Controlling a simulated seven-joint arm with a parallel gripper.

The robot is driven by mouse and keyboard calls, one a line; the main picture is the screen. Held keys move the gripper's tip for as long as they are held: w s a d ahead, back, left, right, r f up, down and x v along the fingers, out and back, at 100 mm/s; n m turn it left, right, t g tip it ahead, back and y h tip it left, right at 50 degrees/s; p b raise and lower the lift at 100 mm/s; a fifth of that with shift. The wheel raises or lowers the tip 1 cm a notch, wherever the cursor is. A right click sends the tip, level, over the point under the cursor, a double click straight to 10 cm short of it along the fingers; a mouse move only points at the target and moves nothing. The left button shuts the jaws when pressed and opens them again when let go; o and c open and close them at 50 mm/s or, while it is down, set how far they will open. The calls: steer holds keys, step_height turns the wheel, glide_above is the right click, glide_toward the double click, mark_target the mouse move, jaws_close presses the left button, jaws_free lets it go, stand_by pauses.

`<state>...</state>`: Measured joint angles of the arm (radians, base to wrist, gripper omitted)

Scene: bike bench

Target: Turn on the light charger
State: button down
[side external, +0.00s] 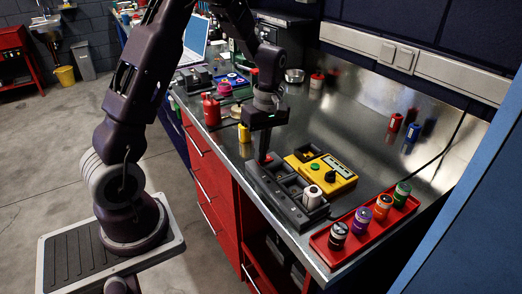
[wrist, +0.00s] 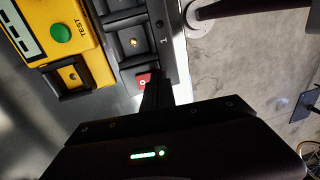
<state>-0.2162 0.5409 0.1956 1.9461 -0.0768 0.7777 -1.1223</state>
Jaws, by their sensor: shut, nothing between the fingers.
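The black charger (side external: 296,209) is a long box with square bays near the bench's front edge. A white cylinder (side external: 312,196) stands in its near end. In the wrist view the charger (wrist: 170,62) shows part of its bays. A red switch (wrist: 143,82) marked with a white O sits at its end. My gripper (side external: 263,158) is shut and empty, pointing down at the charger's far end. In the wrist view its fingertips (wrist: 154,78) are right beside the red switch and overlap its edge. I cannot tell whether they touch it.
A yellow tester (side external: 332,180) with a green button stands against the charger's right side. A red tray (side external: 352,240) with several coloured cylinders lies at the near corner. A yellow-topped can (side external: 244,133) and red canister (side external: 211,109) stand behind. Bare bench lies right of the tester.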

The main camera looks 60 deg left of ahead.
steer(key=shift+s+f, duration=0.1)
steer(key=shift+f, duration=0.15)
steer(key=shift+w+r, duration=0.25)
steer(key=shift+w, duration=0.6)
steer(key=shift+r, duration=0.1)
step_height(320, 180, up, 14)
steer(key=s, duration=0.1)
steer(key=shift+s, duration=0.4)
